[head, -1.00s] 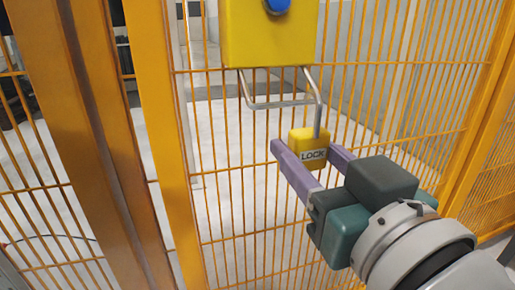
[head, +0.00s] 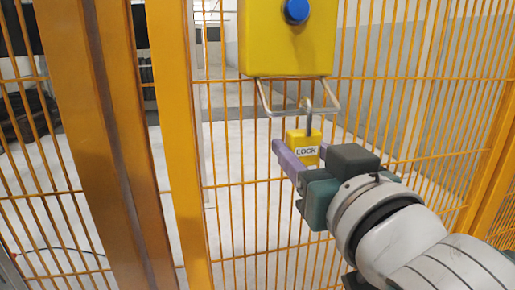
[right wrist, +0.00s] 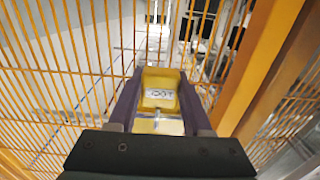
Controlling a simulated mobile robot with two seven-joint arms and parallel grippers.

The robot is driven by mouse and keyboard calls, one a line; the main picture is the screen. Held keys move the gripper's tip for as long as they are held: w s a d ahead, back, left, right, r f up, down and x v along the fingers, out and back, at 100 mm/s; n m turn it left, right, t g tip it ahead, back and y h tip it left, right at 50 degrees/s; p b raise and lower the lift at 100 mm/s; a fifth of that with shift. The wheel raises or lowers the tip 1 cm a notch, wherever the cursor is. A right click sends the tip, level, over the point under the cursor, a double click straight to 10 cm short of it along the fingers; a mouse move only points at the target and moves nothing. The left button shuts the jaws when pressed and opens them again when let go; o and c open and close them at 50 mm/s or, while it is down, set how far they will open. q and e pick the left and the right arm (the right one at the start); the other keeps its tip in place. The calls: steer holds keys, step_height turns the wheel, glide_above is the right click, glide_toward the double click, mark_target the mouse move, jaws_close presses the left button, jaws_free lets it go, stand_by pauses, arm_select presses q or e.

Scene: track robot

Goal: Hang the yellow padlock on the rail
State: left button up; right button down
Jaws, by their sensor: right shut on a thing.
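The yellow padlock (head: 302,147), labelled LOCK, hangs upright below the rail in the head view, with its grey shackle pointing up. My right gripper (head: 300,157) is shut on the padlock body. The right wrist view also shows the padlock (right wrist: 159,90) between my two purple fingers (right wrist: 159,108). The rail (head: 284,114) is a thin bent metal bar under the yellow box. The shackle's curved top overlaps the right half of the rail in the picture. I cannot tell whether it is around the bar or only in front of it. My left gripper is not in view.
The yellow box (head: 287,45) with a blue button (head: 296,10) is above the rail. An orange mesh fence (head: 240,200) stands behind, with a thick orange post (head: 178,150) to the left. Floor shows through the mesh.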

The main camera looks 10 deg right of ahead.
stand_by(0.3)
steer(key=shift+c, duration=1.2)
jaws_free()
